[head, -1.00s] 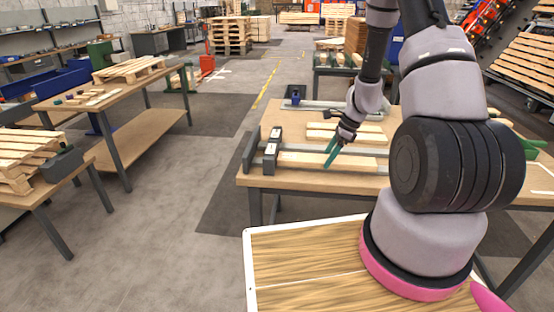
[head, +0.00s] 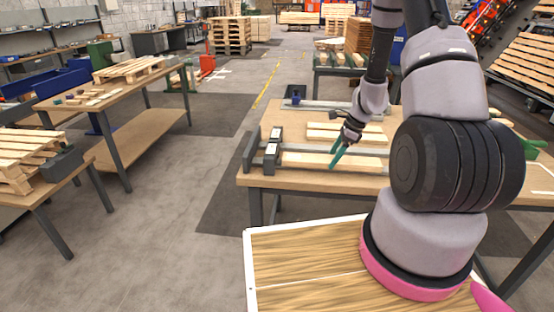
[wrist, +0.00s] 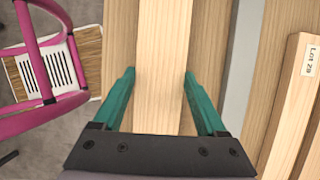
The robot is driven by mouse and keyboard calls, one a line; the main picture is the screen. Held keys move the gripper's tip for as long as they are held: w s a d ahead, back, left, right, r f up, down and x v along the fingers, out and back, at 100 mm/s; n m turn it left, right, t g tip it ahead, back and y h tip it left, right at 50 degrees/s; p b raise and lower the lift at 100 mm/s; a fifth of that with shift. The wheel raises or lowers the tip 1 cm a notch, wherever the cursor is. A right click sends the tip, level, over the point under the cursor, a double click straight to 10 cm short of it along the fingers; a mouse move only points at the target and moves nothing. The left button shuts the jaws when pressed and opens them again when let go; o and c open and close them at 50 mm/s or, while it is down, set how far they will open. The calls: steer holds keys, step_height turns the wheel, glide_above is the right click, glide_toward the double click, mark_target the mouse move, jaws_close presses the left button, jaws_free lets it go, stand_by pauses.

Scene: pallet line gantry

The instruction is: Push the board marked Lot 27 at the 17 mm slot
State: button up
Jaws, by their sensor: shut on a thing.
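A pale board (head: 310,160) lies flat along the front of the near table, in front of a grey rail (head: 345,148). My gripper (head: 334,161) points down onto it. In the wrist view its green fingers (wrist: 158,75) are shut on this pale board (wrist: 165,50), one on each long side. No lot mark shows on the held part. To the left of the board's end stands a dark grey slotted fixture (head: 271,155) with small white labels, too small to read. A gap shows between board end and fixture. Another board (wrist: 290,115) beyond the rail reads "Lot 29".
Two more boards lie behind the rail, including a rear one (head: 350,127). A second grey rail (head: 335,106) and a small blue item (head: 295,97) are at the table's back. My pink-framed base shows in the wrist view. Open floor lies left of the table.

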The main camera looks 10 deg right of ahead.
steer(key=shift+s+d, duration=0.25)
steer(key=shift+d, duration=0.55)
steer(key=o, duration=1.6)
steer(key=shift+c, duration=0.2)
step_height(320, 180, up, 19)
steer(key=s+n+t, duration=0.1)
steer(key=s+n, duration=0.1)
steer(key=n, duration=0.1)
steer(key=s+a+r+n+t+h, duration=0.1)
steer(key=s+a+r+n+t, duration=0.1)
steer(key=s+a+r+n, duration=0.2)
steer(key=s+a+r+n+t+h, duration=0.1)
steer(key=s+a+r+n+t, duration=0.2)
steer(key=s+r+n, duration=0.7)
steer(key=s+a+r, duration=0.1)
steer(key=s+r, duration=0.4)
steer(key=r, duration=0.3)
steer(key=shift+a, duration=0.3)
